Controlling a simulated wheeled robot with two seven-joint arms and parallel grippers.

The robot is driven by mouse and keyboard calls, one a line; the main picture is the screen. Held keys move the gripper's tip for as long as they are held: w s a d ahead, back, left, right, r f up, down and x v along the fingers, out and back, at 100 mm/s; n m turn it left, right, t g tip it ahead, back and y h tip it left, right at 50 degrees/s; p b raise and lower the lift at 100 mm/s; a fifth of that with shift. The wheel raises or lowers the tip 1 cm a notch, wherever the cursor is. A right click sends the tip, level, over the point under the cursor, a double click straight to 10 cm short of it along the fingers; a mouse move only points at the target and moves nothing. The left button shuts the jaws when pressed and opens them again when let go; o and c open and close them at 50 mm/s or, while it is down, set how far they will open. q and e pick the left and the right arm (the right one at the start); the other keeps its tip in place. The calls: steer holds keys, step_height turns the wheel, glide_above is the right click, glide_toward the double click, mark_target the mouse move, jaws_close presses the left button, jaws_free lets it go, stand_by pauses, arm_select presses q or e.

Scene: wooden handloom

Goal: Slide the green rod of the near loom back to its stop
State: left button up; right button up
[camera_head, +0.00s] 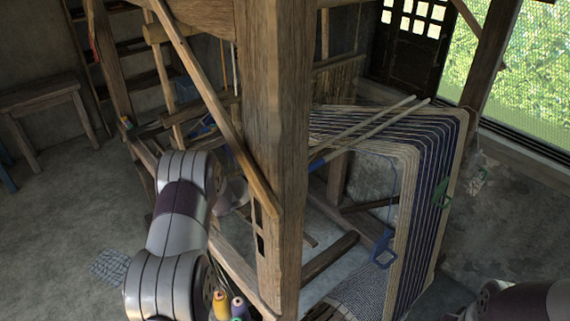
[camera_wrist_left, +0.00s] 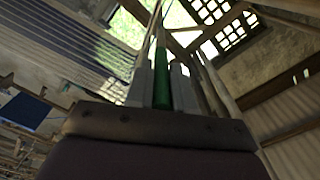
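The green rod (camera_wrist_left: 161,75) shows in the left wrist view as a slim dark green bar. It stands between the two pale fingers of my left gripper (camera_wrist_left: 161,92), which lie close against both its sides. The gripper looks shut on it. In the head view the thick wooden post hides the green rod and my left fingertips; my left arm reaches in behind that post. The near loom's striped warp (camera_head: 410,200) hangs right of the post. My right gripper is out of view; only part of my right arm shows at the lower right corner.
The thick post (camera_head: 272,150) and a slanted beam (camera_head: 215,105) stand close to my left arm. Two pale sticks (camera_head: 375,128) lie across the warp. A blue handle (camera_head: 383,248) and a green clip (camera_head: 441,194) hang by it. Thread spools (camera_head: 222,305) stand below. Floor at left is mostly clear.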

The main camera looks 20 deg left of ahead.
arm_select(q)
steer(key=shift+o, duration=1.4)
steer(key=shift+d, duration=0.15)
steer(key=shift+s+d+r, duration=0.1)
steer(key=shift+s+d, duration=0.05)
steer(key=shift+s, duration=0.05)
steer(key=shift+s+a, duration=0.1)
steer(key=shift+a, duration=0.15)
steer(key=b+v, duration=0.5)
steer(key=v, duration=0.7)
steer(key=shift+s, duration=0.25)
steer(key=shift+d, duration=0.1)
